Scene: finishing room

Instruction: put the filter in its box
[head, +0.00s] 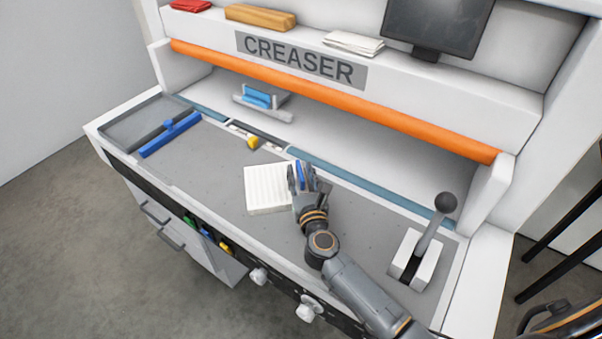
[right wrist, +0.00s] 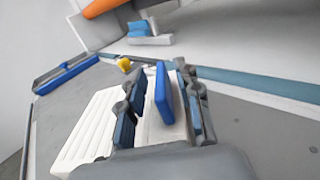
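A white ribbed panel (head: 266,190), which looks like the filter, lies flat on the grey worktop; it also shows in the right wrist view (right wrist: 88,128). My right gripper (head: 301,176) is over its right part, pointing down. In the right wrist view a blue upright slab (right wrist: 163,92) stands between the two open fingers, with a gap on each side. I cannot tell whether this slab is fixed to the panel. No thing is clearly the box; a grey holder with blue pieces (head: 262,98) sits in the recess behind.
A grey tray (head: 130,122) with a blue bar (head: 170,135) is at the left. A small yellow piece (head: 252,142) lies behind the panel. A lever (head: 434,230) stands at the right. An orange roller (head: 330,98) spans the recess. Worktop left of the panel is clear.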

